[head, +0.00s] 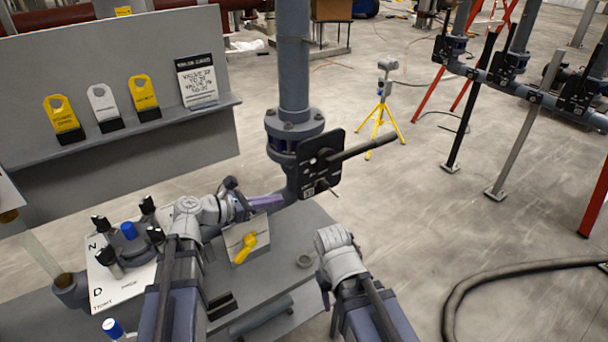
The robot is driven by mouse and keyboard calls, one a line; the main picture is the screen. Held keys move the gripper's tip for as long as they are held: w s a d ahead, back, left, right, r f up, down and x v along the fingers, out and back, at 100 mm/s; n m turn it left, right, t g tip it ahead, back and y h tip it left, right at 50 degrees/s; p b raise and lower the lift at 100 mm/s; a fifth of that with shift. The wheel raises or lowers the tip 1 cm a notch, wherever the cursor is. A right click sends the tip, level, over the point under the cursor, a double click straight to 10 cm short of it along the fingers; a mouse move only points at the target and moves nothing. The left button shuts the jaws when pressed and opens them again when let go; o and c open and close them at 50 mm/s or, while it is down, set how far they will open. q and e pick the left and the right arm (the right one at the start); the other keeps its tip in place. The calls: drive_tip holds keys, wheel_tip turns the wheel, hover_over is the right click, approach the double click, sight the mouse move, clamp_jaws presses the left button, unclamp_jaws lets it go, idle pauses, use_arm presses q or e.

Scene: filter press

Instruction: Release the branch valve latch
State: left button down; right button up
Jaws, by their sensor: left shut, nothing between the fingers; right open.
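The branch valve stands at the centre of the head view on a grey vertical pipe (293,65) with a bolted flange. Its black plate (314,170) carries a long dark lever (365,147) pointing right and slightly up. A small thin piece (329,189) sticks out low on the plate; I cannot tell if it is the latch. My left gripper (248,205) is shut and empty, left of the plate and lower, close to the pipe's lower bend. My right gripper (324,285) is below the valve, apart from it, open and mostly hidden by its wrist.
A box with a yellow handle (245,248) sits below my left gripper. Black-topped and blue-topped pieces (129,231) stand at the left. A grey panel's shelf (150,130) holds yellow and white tags and a sign. Floor right of the valve is open, with a dark hose (465,290).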

sight(322, 183)
use_arm(q)
drive_tip(key=shift+w+a+r+n, duration=0.4)
drive_tip(key=shift+a+r, duration=0.1)
drive_tip(key=shift+d, duration=0.1)
drive_tip(key=b+x, duration=0.3)
drive_tip(key=x, duration=1)
drive_tip(key=shift+w+r, duration=0.1)
drive_tip(key=shift+w, duration=0.1)
drive_tip(key=shift+w+d+b, duration=0.2)
drive_tip(key=shift+d+b, duration=0.1)
drive_tip(key=w+d, duration=0.2)
drive_tip(key=shift+d, duration=0.4)
drive_tip(key=shift+a, duration=0.1)
